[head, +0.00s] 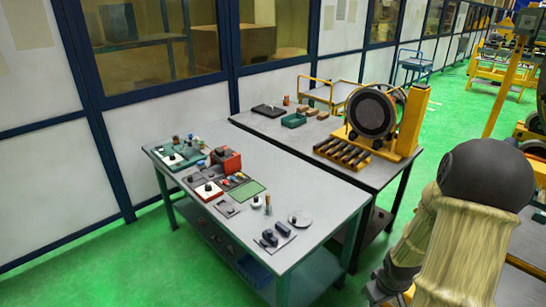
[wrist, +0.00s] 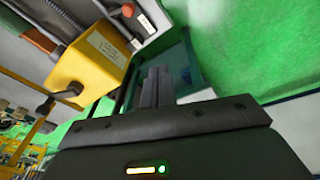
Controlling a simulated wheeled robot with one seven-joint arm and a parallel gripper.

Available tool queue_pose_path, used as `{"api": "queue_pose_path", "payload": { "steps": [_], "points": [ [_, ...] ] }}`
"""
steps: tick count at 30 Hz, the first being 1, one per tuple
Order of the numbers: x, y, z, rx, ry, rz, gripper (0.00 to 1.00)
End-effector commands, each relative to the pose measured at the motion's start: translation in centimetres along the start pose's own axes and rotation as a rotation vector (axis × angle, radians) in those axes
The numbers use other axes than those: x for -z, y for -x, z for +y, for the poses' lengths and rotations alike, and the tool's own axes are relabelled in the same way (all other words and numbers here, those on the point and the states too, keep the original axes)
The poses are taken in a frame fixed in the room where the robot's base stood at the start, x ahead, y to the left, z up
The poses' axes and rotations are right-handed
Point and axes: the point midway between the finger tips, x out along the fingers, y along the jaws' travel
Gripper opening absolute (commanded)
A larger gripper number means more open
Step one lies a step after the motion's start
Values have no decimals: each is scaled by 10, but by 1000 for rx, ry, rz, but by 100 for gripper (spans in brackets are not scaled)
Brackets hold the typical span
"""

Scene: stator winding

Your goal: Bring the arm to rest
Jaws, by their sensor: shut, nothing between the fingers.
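My gripper shows in the wrist view (wrist: 157,78). Its two fingers are together with nothing between them. In the head view, my arm fills the lower right, with a black rounded joint at its top and a pale sleeve below. The arm stands to the right of the front table and apart from it. The gripper is not clearly visible in the head view.
A grey table (head: 315,217) holds small parts, a red box (head: 226,160) and a green mat (head: 246,190). Behind it, a second table carries a black ring-shaped stator (head: 371,113) on a yellow stand. Green floor (head: 455,120) is open at the back right.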

Motion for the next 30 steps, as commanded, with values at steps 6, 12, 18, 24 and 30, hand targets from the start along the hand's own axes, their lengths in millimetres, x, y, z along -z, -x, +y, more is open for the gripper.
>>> {"api": "queue_pose_path", "payload": {
  "steps": [6,12,18,24,30],
  "points": [
    [20,20,-60,-36,-85,6,0],
    [20,40,-121,-13,-181,35,0],
    [13,54,-164,37,-251,55,0],
    [11,58,-169,46,-265,52,0],
    [11,58,-168,45,-263,53,0]
  ]
}}
